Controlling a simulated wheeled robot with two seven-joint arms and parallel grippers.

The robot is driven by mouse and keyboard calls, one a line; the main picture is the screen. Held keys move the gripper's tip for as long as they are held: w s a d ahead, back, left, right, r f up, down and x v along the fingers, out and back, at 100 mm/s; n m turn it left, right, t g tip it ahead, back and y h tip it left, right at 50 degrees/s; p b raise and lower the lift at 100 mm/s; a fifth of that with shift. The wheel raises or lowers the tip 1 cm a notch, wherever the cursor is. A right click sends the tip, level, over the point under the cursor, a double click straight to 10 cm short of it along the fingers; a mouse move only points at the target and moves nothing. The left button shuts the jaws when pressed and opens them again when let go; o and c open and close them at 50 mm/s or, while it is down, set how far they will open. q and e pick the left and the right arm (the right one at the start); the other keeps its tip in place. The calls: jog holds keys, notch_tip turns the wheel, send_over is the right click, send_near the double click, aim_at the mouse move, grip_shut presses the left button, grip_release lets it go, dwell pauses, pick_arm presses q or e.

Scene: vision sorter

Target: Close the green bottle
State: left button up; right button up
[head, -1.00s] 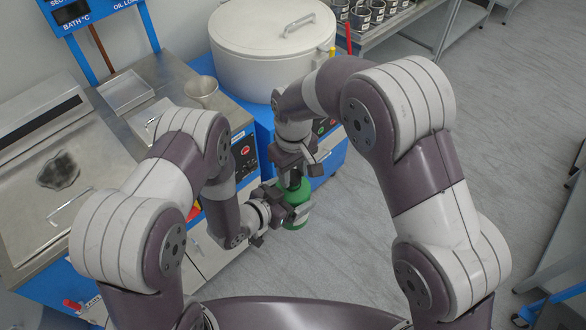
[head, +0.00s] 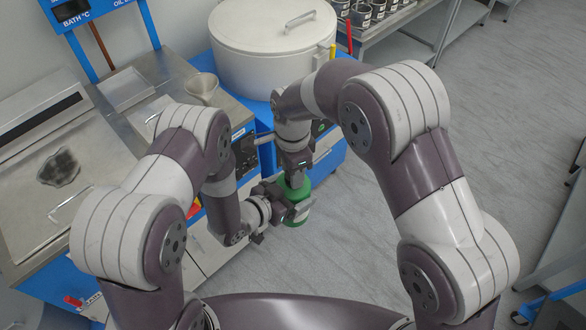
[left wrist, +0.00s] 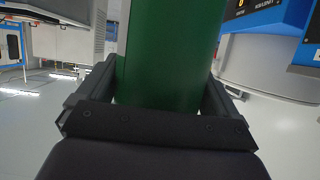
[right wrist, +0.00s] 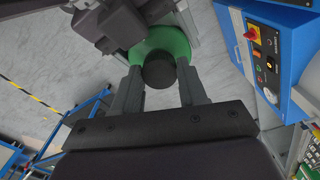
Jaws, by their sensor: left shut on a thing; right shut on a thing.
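The green bottle (head: 302,194) is held upright over the floor in front of the blue machine. My left gripper (head: 296,210) is shut on its body; in the left wrist view the green wall (left wrist: 165,55) fills the space between the fingers. My right gripper (head: 296,180) points down at the bottle's top. In the right wrist view its fingers are shut on a round black cap (right wrist: 158,71), lined up over the green shoulder (right wrist: 176,43). The fingers hide the neck, so I cannot tell whether the cap is seated.
A large white lidded vat (head: 272,55) stands behind on a blue cabinet. A steel bench (head: 110,130) with a funnel-like cup (head: 202,88) is on the left. A rack of tins (head: 370,12) is at the back. The floor (head: 350,250) is clear.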

jog(key=m, duration=0.4)
jog(key=shift+m, duration=0.3)
jog(key=m, duration=0.3)
jog(key=shift+m, duration=0.3)
jog(key=m, duration=0.6)
jog(key=shift+w+m, duration=0.1)
jog(key=shift+m, duration=0.3)
jog(key=o, duration=1)
jog(key=shift+r, duration=2.25)
jog(key=shift+w, duration=0.1)
jog(key=shift+c, duration=0.3)
